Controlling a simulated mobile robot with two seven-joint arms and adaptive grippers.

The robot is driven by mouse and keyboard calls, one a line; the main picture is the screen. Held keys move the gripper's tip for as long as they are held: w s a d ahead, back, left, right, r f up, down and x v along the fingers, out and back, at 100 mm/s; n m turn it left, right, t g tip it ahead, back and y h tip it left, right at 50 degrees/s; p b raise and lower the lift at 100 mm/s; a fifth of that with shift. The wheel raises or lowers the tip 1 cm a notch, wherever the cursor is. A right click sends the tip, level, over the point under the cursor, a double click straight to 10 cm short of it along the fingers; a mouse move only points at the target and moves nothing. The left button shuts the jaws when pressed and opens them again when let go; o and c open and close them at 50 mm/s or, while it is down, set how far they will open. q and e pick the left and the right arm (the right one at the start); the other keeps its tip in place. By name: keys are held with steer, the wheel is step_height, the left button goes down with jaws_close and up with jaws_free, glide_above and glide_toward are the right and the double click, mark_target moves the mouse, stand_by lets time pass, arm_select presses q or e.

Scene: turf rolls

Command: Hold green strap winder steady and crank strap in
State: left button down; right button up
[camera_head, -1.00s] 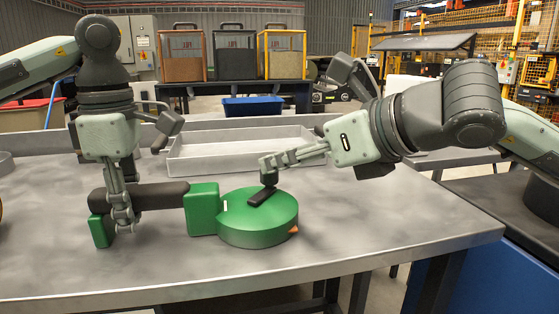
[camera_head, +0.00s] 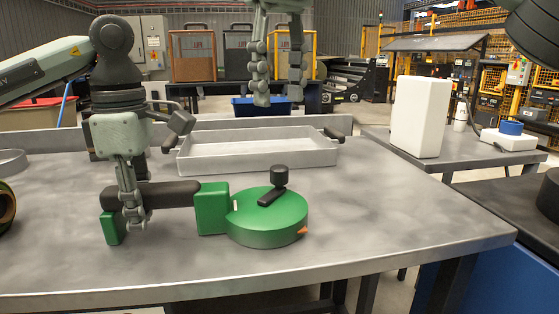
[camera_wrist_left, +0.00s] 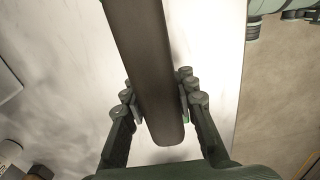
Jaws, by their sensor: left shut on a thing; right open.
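The green strap winder has a round green drum (camera_head: 265,222), a green block and a dark bar handle (camera_head: 172,193) ending in a green end piece (camera_head: 110,228). It lies on the grey table. My left gripper (camera_head: 134,218) is shut around the dark handle; the left wrist view shows the handle (camera_wrist_left: 150,70) between its fingers. A black crank arm with an upright knob (camera_head: 279,175) sits on top of the drum. A small orange strap end (camera_head: 303,230) shows at the drum's right side. My right gripper (camera_head: 277,95) is open and empty, fingers down, above and behind the drum.
A shallow grey tray (camera_head: 258,163) lies behind the winder. A rolled object (camera_head: 6,204) is cut off at the left edge. A side table at right holds a white box (camera_head: 420,115) and a blue-topped item (camera_head: 510,128). The grey table (camera_head: 400,215) right of the drum is clear.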

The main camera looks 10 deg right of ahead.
mark_target(280, 167)
arm_select(q)
steer(key=shift+f, duration=0.15)
arm_select(e)
step_height(280, 167, down, 12)
steer(key=shift+r, duration=0.1)
stand_by(0.3)
jaws_close()
steer(key=m, duration=0.2)
steer(key=s+d+m, duration=0.1)
steer(key=m, duration=0.2)
steer(key=shift+s, duration=0.2)
steer(key=shift+s+d+m, duration=0.1)
steer(key=shift+s+m, duration=0.15)
steer(key=shift+m, duration=0.5)
steer(key=shift+s+d+m, duration=0.1)
steer(key=shift+s+m, duration=0.15)
steer(key=shift+m, duration=0.5)
